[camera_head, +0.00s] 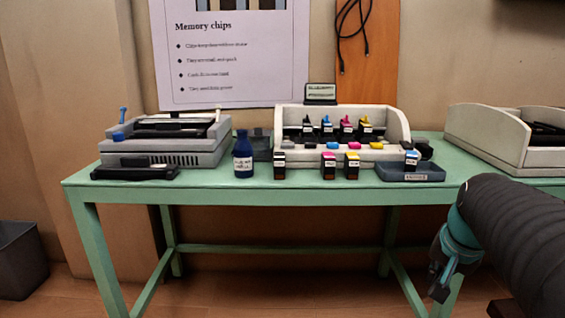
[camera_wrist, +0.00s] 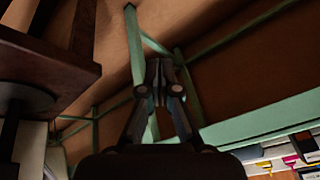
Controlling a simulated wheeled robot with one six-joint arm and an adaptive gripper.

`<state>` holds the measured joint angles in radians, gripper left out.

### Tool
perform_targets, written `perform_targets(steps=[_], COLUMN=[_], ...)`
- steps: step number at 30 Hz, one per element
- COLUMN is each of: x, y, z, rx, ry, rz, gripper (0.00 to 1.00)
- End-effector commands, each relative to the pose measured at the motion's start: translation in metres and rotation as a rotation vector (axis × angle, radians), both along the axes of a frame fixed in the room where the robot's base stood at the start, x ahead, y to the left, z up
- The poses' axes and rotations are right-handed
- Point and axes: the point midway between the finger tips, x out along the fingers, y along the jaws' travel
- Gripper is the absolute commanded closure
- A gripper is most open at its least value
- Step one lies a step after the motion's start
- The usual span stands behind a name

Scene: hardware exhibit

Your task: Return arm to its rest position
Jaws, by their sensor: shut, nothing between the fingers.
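My arm reaches in from the right side of the head view, dark and thick, with a teal wrist. My gripper (camera_head: 437,292) hangs at its end, pointing down, in front of the right front leg of the green table (camera_head: 230,192). In the wrist view my gripper (camera_wrist: 158,68) has its fingertips together and nothing between them. The green table's edge and legs lie behind the fingers there.
On the table stand a printer (camera_head: 165,140), a blue bottle (camera_head: 242,155), a white rack (camera_head: 398,122) with ink cartridges, and a dark tray (camera_head: 410,173). A white bin (camera_head: 490,130) sits at right. A brown wooden piece (camera_wrist: 45,62) is near the gripper.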

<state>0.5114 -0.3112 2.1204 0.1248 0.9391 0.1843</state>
Motion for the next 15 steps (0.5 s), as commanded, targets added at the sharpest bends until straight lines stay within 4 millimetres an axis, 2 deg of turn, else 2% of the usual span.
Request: perform_targets(steps=[1, 3, 9, 12, 15], x=[-0.015, -0.033, -0.085, -0.101, -0.105], y=[0.025, 0.051, 0.114, 0.137, 0.153], z=[-0.009, -0.023, -0.053, -0.056, -0.046], rx=[-0.043, -0.098, -0.187, -0.206, -0.222], ry=[0.018, 0.040, 0.048, 0.019, -0.027], rz=[0.114, 0.252, 0.508, 0.592, 0.649], gripper=[1.00, 1.00, 1.00, 1.00, 1.00])
